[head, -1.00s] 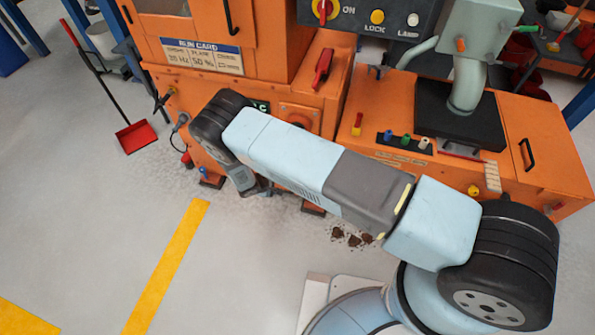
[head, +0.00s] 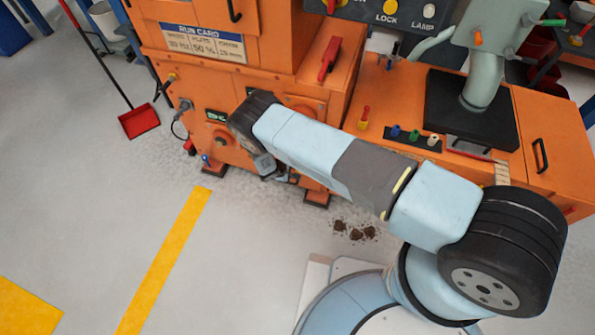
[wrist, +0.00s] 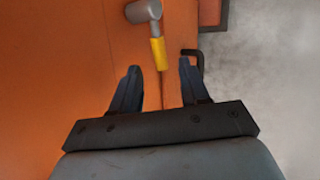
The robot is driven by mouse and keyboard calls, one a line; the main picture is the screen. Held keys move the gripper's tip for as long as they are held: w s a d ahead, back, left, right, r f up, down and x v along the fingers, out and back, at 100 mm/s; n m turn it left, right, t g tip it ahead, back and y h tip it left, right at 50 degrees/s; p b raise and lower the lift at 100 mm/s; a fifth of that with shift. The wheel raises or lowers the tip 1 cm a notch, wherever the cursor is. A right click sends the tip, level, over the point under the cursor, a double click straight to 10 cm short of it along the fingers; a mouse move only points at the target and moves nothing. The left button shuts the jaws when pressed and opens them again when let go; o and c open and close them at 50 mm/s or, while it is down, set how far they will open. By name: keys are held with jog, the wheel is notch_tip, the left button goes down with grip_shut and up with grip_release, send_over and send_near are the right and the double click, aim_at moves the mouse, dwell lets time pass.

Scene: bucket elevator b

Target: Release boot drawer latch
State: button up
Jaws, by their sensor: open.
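In the wrist view a lever with a yellow grip (wrist: 158,53) and a grey cylindrical head (wrist: 143,11) stands against an orange panel; it looks like the boot drawer latch. My gripper (wrist: 160,64) is open, one finger on each side of the grip's lower end. No contact shows, and I cannot tell the depth gap. In the head view my gripper (head: 272,172) is low at the front of the orange machine (head: 330,105), partly hidden by my wrist. The latch cannot be made out there.
A dark bent handle (wrist: 197,60) is close to the right finger in the wrist view. Dark clumps (head: 354,231) lie on the floor by the machine. A red shovel (head: 138,121) stands at the left. The floor around the yellow line (head: 165,260) is clear.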

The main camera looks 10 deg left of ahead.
jog(key=shift+x, duration=2.35)
jog(key=shift+c, duration=0.3)
grip_shut()
